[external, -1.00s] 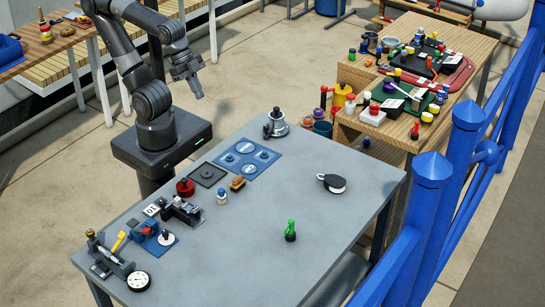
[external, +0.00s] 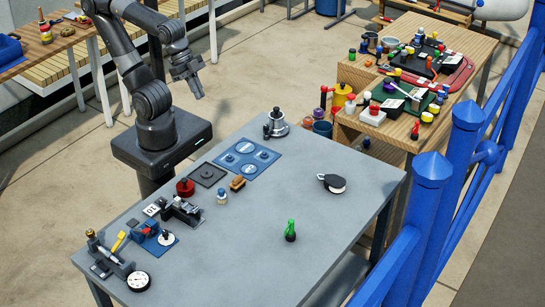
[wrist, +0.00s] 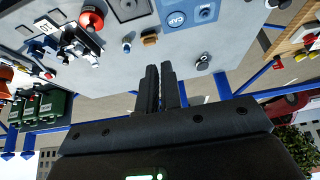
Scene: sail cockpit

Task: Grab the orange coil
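A small orange-brown piece (external: 237,183) lies on the grey table, just below the blue plate with round recesses. It is the nearest match for the orange coil, but it is too small to tell whether it is coiled. It also shows in the wrist view (wrist: 150,39), above and a little left of my fingertips. My gripper (external: 198,94) hangs in the air beyond the table's far left edge, well apart from the piece. In the wrist view my two dark fingers (wrist: 159,68) are close together with nothing seen between them.
The table's middle is clear. Blue railing posts (external: 425,200) flank its right side.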

